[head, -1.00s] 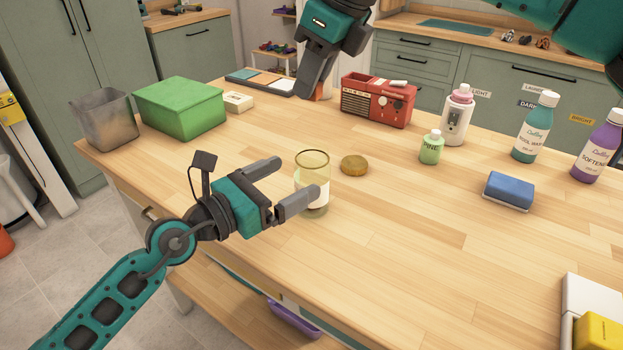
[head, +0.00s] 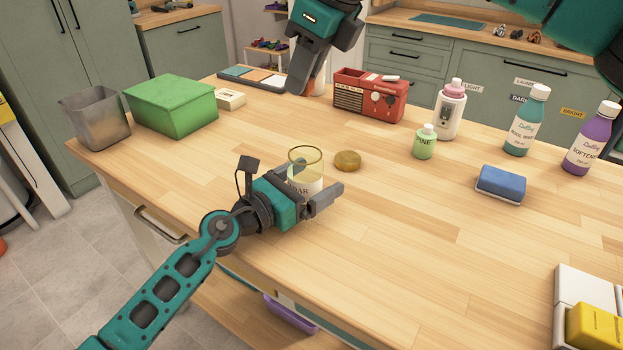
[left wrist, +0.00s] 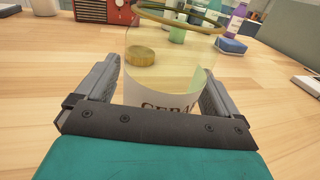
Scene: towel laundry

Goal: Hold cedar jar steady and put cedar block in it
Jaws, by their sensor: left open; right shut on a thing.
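The clear glass cedar jar (head: 306,170) stands upright and open-topped near the table's front edge. Its pale label shows in the left wrist view (left wrist: 168,96). My left gripper (head: 318,184) is open at table height, with one finger on each side of the jar. In the left wrist view the jar stands between the fingers (left wrist: 160,80), and I cannot tell if they touch it. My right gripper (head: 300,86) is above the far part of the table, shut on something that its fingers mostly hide. I cannot make out the cedar block.
A round brown disc (head: 347,161) lies just right of the jar. A green box (head: 170,105), grey bin (head: 97,118) and red radio (head: 369,96) stand farther back. Bottles (head: 424,142) and a blue sponge (head: 501,183) are to the right. The middle front is clear.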

